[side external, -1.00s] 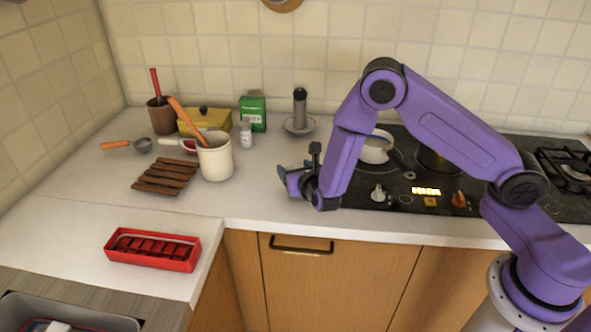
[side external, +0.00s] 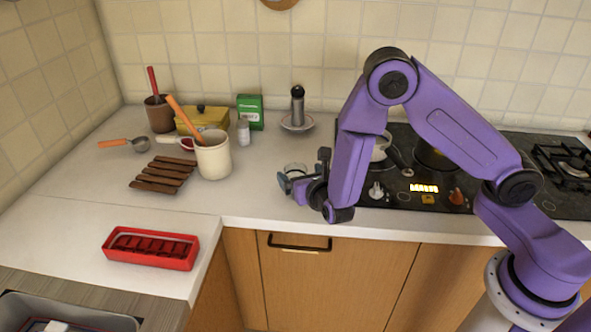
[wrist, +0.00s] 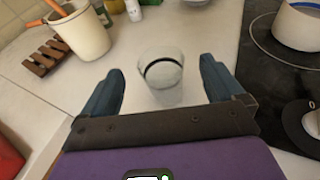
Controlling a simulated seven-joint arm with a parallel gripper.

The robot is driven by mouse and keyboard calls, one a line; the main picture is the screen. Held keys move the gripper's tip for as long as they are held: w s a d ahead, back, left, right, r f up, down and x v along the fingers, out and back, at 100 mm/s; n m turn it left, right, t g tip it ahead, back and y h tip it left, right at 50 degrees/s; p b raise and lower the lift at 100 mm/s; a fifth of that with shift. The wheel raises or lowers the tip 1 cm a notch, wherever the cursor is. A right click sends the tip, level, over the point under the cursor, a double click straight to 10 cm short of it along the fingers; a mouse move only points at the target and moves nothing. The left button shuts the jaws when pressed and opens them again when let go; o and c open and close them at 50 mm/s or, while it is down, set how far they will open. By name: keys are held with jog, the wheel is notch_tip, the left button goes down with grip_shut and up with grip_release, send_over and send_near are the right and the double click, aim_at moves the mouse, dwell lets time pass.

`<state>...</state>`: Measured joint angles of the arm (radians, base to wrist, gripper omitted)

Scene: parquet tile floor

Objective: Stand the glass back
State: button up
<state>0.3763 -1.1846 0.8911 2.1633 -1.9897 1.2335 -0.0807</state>
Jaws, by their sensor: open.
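A clear glass (wrist: 162,78) stands on the white counter just beyond my gripper. In the wrist view it lies between the two blue fingers, with gaps on both sides. A dark curved band shows through it. I cannot tell for certain whether its mouth is up or down. In the side view only its pale top (side external: 296,168) shows, behind my gripper (side external: 292,184). My gripper (wrist: 163,88) is open and empty, low over the counter; its fingers point at the glass without visibly touching it.
A cream crock (side external: 213,158) with an orange-handled tool and brown slats (side external: 163,174) stand to the left. The stove (side external: 470,180) with a white pot (wrist: 298,24) is at the right. A red tray (side external: 190,258) is front left. Counter between crock and gripper is clear.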

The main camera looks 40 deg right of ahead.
jog(key=s+d+r+m+g+h, duration=0.2)
jog(key=s+d+r+m+g, duration=0.15)
jog(key=s+m, duration=0.35)
jog(key=s+d+r+m+g+h, duration=0.1)
jog(key=s+d+r+m+g, duration=0.3)
jog(key=s, duration=0.5)
jog(key=s+a+r+m+g+y, duration=0.1)
jog(key=s+r+m+g+y, duration=0.1)
jog(key=s, duration=0.7)
jog(key=s+a+r+m+g+y, duration=0.1)
jog(key=s+m+g+y, duration=0.3)
jog(key=s, duration=0.5)
jog(key=r+m+y, duration=0.1)
jog(key=m+y, duration=0.1)
jog(key=shift+s+a+m, duration=0.2)
jog(key=shift+m, duration=0.2)
